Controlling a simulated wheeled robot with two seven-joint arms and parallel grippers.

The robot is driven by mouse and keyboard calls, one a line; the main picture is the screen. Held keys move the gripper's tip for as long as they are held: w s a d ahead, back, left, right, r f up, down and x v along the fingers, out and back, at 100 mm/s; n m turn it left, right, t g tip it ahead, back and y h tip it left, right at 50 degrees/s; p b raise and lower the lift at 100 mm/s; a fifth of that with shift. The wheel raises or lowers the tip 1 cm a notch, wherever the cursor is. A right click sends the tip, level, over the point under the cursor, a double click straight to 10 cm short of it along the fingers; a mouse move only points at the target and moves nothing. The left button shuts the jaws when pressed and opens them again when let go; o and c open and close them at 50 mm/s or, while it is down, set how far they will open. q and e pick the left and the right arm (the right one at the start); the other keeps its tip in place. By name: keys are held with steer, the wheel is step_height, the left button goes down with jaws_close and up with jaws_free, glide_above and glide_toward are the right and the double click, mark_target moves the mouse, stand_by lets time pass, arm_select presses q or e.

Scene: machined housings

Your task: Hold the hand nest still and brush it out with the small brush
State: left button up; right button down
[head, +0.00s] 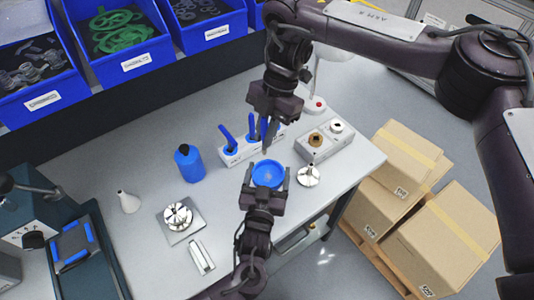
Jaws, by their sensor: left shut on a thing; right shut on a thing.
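The hand nest (268,172) is a round blue dish near the middle of the bench in the head view. My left gripper (267,184) comes from below with one finger on each side of it and is shut on it. My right gripper (271,122) points down from above, just behind the nest. It is shut on a thin, dark piece, seemingly the small brush (266,147), whose lower end is just above the nest's far rim. Most of the brush is hidden by the gripper, and I cannot tell whether it touches the nest.
A white rack (236,154) with blue-handled tools stands close behind the nest. A silver part (309,176) and a grey block (337,153) are to the right. A blue bottle (188,163), white bottle (128,202) and metal housing (178,215) stand left. Cardboard boxes (446,240) are beyond the bench.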

mark_target(265, 153)
steer(key=shift+w+a, duration=0.15)
steer(key=shift+f, duration=0.1)
steer(key=shift+f, duration=3.8)
steer(key=shift+s+d+f, duration=0.1)
steer(key=shift+s+d, duration=0.55)
steer(key=shift+s, duration=0.2)
steer(key=shift+s+d, duration=0.65)
steer(key=shift+s, duration=0.2)
steer(key=shift+w+a, duration=0.6)
steer(key=shift+w, duration=0.2)
steer(key=shift+w+a, duration=0.6)
steer(key=shift+w, duration=0.15)
steer(key=shift+w+a, duration=0.1)
steer(key=shift+w, duration=0.15)
steer(key=shift+s+r, duration=0.15)
steer(key=shift+r, duration=3.85)
